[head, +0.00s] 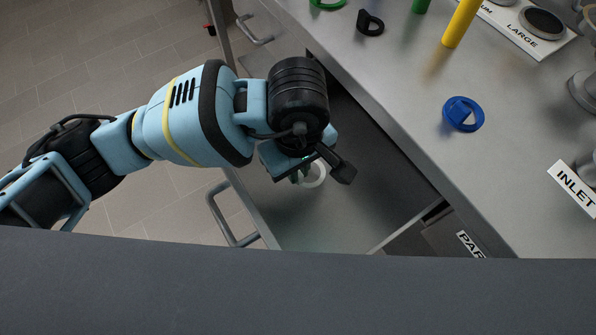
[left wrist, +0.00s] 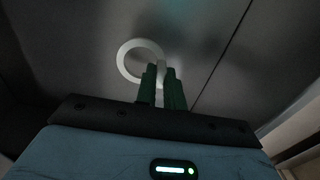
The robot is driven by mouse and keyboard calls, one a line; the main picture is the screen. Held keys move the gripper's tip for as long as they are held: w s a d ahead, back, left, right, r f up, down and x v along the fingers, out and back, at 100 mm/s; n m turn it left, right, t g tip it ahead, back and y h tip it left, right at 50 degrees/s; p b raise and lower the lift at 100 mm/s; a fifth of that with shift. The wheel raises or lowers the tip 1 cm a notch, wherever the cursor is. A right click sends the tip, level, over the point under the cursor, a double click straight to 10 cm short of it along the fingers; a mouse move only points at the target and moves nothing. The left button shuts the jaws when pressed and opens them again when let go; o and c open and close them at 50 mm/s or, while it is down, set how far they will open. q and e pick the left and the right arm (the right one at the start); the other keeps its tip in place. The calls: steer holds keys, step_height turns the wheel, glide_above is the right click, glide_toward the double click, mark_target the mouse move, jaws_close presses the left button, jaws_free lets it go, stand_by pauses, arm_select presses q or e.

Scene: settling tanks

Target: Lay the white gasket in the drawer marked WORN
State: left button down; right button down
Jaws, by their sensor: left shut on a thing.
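The white gasket (head: 316,176) is a ring, partly hidden behind my left gripper (head: 303,174) in the head view. The left gripper's green fingers (left wrist: 162,88) are shut on the gasket's rim, and the ring (left wrist: 128,70) sticks out beyond the fingertips in the left wrist view. They are over an open grey drawer (head: 325,232) under the counter. How high the gasket is above the drawer floor I cannot tell. No label reading WORN is visible. My right gripper is not in view.
The grey counter (head: 415,85) holds a blue gasket (head: 463,114), a black gasket (head: 370,22), a green ring (head: 327,3), a yellow peg (head: 459,24) and a board marked LARGE (head: 522,35). A label starting PAR (head: 470,245) and drawer handles (head: 222,218) show below.

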arm_select(q)
steer(key=shift+f, duration=1.35)
steer(key=shift+f, duration=0.1)
steer(key=shift+f, duration=0.1)
steer(key=c, duration=1.5)
jaws_free()
step_height(320, 180, up, 12)
steer(key=shift+r+p, duration=0.25)
steer(key=shift+p, duration=0.1)
